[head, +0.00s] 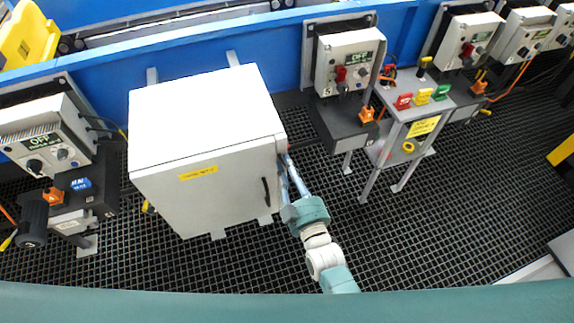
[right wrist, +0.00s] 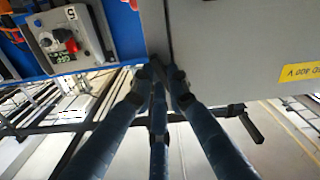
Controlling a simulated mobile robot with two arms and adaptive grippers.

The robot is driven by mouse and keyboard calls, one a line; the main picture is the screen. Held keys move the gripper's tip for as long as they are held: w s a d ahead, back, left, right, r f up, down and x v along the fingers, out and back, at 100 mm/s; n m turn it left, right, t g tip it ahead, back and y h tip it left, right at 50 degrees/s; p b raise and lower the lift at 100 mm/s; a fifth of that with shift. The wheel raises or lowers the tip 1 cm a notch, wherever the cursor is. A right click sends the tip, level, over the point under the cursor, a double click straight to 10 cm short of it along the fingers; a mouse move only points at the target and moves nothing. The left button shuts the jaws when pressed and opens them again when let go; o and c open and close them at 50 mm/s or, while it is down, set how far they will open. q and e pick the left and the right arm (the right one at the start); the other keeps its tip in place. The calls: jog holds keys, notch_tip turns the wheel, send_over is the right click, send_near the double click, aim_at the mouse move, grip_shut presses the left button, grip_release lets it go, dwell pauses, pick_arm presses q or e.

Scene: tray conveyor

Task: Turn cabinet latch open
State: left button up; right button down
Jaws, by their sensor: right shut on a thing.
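The white cabinet (head: 205,115) stands on the black grating left of centre in the head view, its door shut. A black handle (head: 266,192) is on the door near its right edge, and it also shows in the right wrist view (right wrist: 245,120). My right gripper (head: 288,162) reaches up to the cabinet's right side, apart from the black handle. Its fingers (right wrist: 160,76) converge at the door seam and are shut on a small part there, seemingly the cabinet latch, which they mostly hide. My left gripper is not in view.
Another control box (head: 40,140) stands left of the cabinet. A blue conveyor side (head: 270,45) runs behind.

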jog(key=shift+f+m, duration=0.2)
jog(key=shift+m, duration=1.7)
jog(key=c, duration=1.7)
grip_release()
jog(key=v, duration=1.2)
jog(key=shift+r, duration=0.1)
